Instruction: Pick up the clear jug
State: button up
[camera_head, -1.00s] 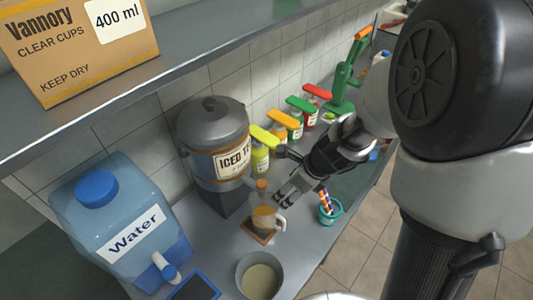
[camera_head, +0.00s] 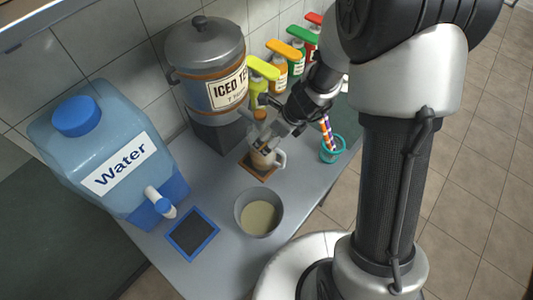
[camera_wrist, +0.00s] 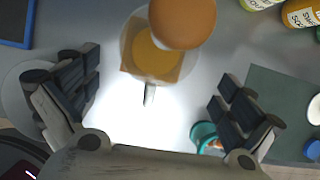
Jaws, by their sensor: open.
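The clear jug (camera_head: 262,159) stands upright on a brown square coaster (camera_head: 247,169) below the iced tea dispenser (camera_head: 215,75). Its handle faces right in the head view. In the wrist view the jug (camera_wrist: 129,48) is seen from above with amber inside, its handle (camera_wrist: 149,95) pointing toward my gripper. The dispenser's orange-brown tap (camera_wrist: 182,20) hides part of its rim. My gripper (camera_wrist: 158,85) is open and empty, its two fingers apart on either side of the handle's line. In the head view my gripper (camera_head: 268,138) overlaps the jug's top; contact cannot be told.
A grey bowl (camera_head: 245,222) of pale liquid stands in front of the jug. A teal cup with straws (camera_head: 331,151) is to the right. The water container (camera_head: 110,165) and a blue-framed dark pad (camera_head: 192,234) are left. Several colour-topped bottles (camera_head: 262,75) line the wall.

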jog(key=b+x, duration=0.2)
jog(key=x, duration=0.2)
jog(key=shift+a+f, duration=0.1)
jog(key=shift+a, duration=0.15)
jog(key=c, duration=1.8)
jog(key=shift+c, duration=0.2)
jog(key=shift+r, duration=0.25)
